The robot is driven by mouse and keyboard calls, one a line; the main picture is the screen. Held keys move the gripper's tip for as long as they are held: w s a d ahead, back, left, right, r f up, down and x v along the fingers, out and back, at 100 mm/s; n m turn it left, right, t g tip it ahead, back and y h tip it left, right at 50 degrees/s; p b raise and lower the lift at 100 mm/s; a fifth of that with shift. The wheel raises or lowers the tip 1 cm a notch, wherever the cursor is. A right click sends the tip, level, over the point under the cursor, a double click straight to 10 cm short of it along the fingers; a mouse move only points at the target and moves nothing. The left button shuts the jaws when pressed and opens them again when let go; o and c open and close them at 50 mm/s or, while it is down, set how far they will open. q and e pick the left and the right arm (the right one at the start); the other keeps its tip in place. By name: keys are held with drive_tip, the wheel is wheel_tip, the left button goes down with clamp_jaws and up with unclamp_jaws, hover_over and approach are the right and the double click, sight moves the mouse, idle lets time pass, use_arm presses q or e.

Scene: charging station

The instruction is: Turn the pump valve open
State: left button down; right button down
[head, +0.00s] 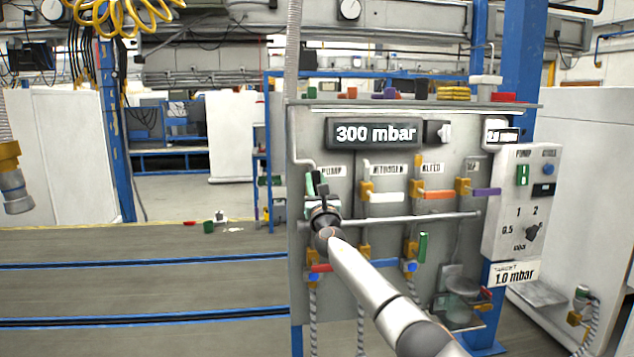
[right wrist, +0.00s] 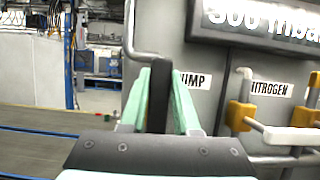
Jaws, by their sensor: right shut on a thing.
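The grey panel (head: 350,260) carries the pump valve under the PUMP label (head: 333,171). My right gripper (head: 318,185) is at this valve and covers most of it in the head view. In the right wrist view its pale green fingers are on both sides of the black pump valve handle (right wrist: 158,95), which looks upright there. The gripper is shut on the handle. The valve's body is hidden behind the gripper. The display (head: 375,133) reads 300 mbar. My left gripper is not in view.
To the right are the nitrogen valve with a white handle (head: 385,197), the bleed valve with an orange handle (head: 438,195) and a purple-handled valve (head: 487,191). A grey horizontal rail (head: 420,218) runs below them. A control box (head: 520,200) is at right. The floor at left is open.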

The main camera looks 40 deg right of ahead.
drive_tip(key=shift+r, duration=0.1)
drive_tip(key=c, duration=0.6)
unclamp_jaws()
drive_tip(key=shift+c, duration=0.2)
drive_tip(key=shift+a, duration=0.1)
drive_tip(key=shift+s+a+f+p, duration=0.3)
drive_tip(key=shift+s+p, duration=0.1)
drive_tip(key=shift+s, duration=0.1)
drive_tip(key=v, duration=1.1)
drive_tip(key=shift+p, duration=0.3)
drive_tip(key=shift+f, duration=0.15)
